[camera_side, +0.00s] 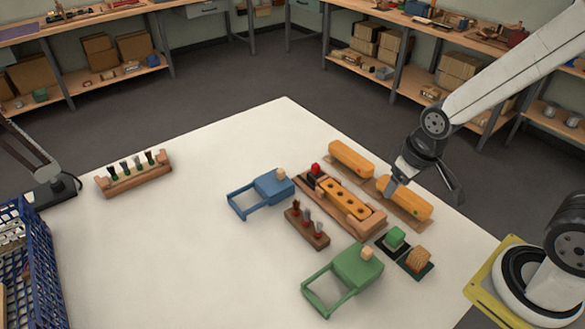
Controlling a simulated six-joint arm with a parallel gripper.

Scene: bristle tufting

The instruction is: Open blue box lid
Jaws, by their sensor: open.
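The blue box (272,187) stands on the white table left of the middle fixture. A pale round knob (281,173) sits on its top at the right. An open blue frame (243,206) extends from the box to the left; I cannot tell whether the lid is shut. My gripper (425,196) is open at the right, over or in front of the nearer orange block (405,200). It is well to the right of the blue box, apart from it, and appears empty.
A wooden fixture with a yellow holed block (347,202) stands between gripper and blue box. A brush rack (307,228), green box (357,265), green block (395,237) and tan bristle block (418,259) are nearby. Another rack (134,175) stands far left. The table's left middle is clear.

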